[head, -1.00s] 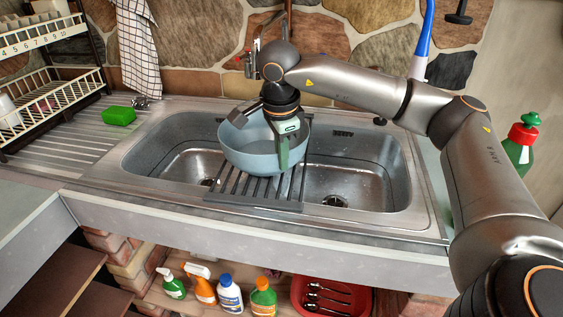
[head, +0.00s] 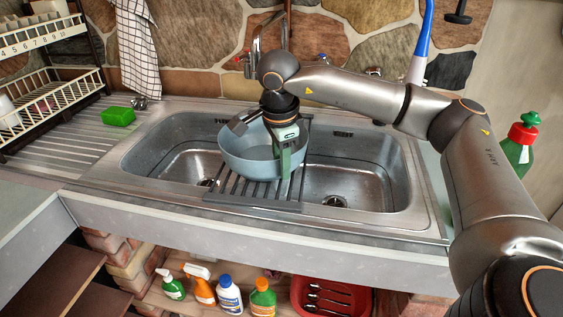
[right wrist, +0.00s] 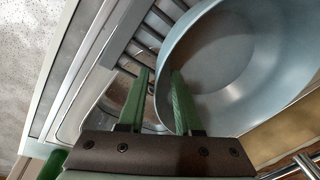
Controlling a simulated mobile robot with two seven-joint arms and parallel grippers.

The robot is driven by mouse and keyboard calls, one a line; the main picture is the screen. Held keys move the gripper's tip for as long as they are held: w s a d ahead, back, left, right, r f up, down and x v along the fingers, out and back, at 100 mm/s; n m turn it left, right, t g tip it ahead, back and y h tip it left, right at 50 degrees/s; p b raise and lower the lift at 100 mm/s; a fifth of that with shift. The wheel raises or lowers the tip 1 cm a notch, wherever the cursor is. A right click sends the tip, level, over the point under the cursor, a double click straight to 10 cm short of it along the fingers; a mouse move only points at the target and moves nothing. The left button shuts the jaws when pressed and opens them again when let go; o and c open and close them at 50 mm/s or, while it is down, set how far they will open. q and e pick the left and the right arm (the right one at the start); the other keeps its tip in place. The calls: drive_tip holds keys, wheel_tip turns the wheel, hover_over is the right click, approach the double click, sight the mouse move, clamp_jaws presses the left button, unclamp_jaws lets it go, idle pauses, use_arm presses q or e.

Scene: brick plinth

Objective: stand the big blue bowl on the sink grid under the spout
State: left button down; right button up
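The big blue bowl (head: 240,155) rests upright on the dark slatted sink grid (head: 225,192), which lies across the sink between the two basins. My right gripper (head: 286,160) points down at the bowl's right side. In the right wrist view its green fingers (right wrist: 160,88) are apart, one outside the bowl wall and one inside; the bowl (right wrist: 230,85) rim passes between them with a gap. The tap (head: 252,62) is on the wall behind; its spout is mostly hidden by my right arm. My left gripper is not in view.
The right basin (head: 350,185) is empty. A green sponge (head: 118,116) lies on the drainboard at left, beside a dish rack (head: 50,95). A green bottle with a red top (head: 520,145) stands at right. Bottles and a red tray (head: 330,297) are below the counter.

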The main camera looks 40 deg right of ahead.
drive_tip(key=shift+r, duration=0.3)
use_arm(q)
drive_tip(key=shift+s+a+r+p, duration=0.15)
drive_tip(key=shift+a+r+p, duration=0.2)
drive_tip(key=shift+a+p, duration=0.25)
use_arm(e)
wheel_tip(320, 180, up, 12)
drive_tip(key=s+a, duration=0.1)
drive_tip(key=shift+s+a+f, duration=0.2)
drive_tip(key=shift+s+a, duration=0.05)
drive_tip(key=shift+a, duration=0.05)
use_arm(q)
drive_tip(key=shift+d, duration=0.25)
